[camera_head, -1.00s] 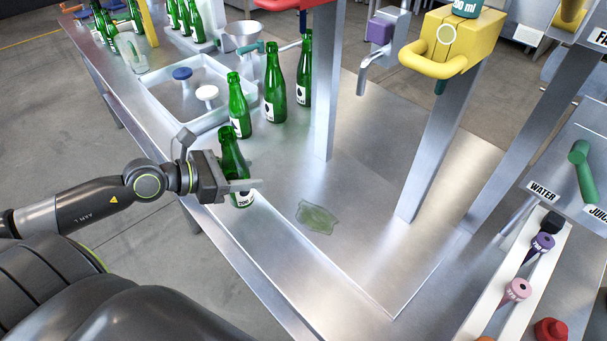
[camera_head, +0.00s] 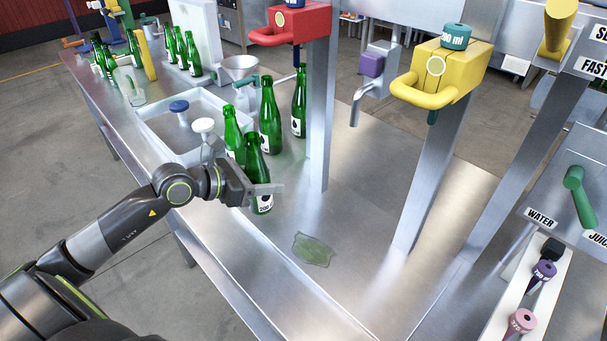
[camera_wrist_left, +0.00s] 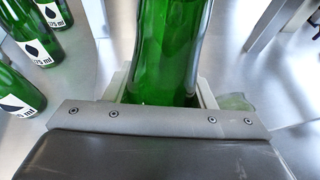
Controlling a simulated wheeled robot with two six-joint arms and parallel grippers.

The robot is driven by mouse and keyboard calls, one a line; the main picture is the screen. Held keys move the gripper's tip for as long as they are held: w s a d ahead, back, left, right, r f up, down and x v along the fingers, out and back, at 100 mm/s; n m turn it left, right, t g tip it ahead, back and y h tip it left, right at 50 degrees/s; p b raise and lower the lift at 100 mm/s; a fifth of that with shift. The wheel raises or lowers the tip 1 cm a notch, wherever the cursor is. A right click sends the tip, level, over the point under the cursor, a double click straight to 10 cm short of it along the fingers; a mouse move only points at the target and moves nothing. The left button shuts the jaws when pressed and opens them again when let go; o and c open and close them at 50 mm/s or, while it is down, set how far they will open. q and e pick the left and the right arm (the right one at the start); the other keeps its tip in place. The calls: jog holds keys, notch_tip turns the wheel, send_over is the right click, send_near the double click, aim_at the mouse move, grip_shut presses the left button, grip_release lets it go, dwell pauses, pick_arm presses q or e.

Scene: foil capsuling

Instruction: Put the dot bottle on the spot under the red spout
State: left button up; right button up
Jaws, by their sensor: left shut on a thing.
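My left gripper (camera_head: 264,190) is shut around a green glass bottle (camera_head: 256,165) and holds it upright. Its white label reads "200" in part, and its mark is hidden, so I cannot tell whether it is the dot bottle. In the left wrist view the bottle (camera_wrist_left: 168,50) stands between the fingers. The red spout unit (camera_head: 291,24) is up at the top middle, right of and behind the held bottle. A spot under it cannot be made out. My right gripper is not in view.
Green bottles (camera_head: 269,115) (camera_head: 299,100) (camera_head: 233,133) stand close behind the held one. A steel post (camera_head: 319,120) rises to its right. A green puddle (camera_head: 313,249) lies on the bench in front. A yellow spout unit (camera_head: 440,72) hangs at right. A tray (camera_head: 160,142) is at left.

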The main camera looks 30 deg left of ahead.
pick_arm(q)
jog(key=w+d, duration=0.1)
jog(key=w, duration=0.1)
jog(key=w+d+p, duration=0.1)
jog(key=w+d, duration=0.1)
jog(key=w, duration=0.1)
jog(key=w+d+p, duration=0.1)
jog(key=w, duration=0.2)
jog(key=shift+d+r, duration=0.1)
jog(key=shift+d, duration=0.3)
jog(key=f, duration=0.1)
jog(key=f+p, duration=0.1)
jog(key=shift+w+d+f, duration=0.2)
jog(key=shift+w+f, duration=0.1)
jog(key=shift+f, duration=0.5)
jog(key=shift+f, duration=0.1)
jog(key=o, duration=0.7)
jog(key=shift+f, duration=0.15)
jog(key=shift+c, duration=0.2)
jog(key=o, duration=0.5)
jog(key=shift+c, duration=0.2)
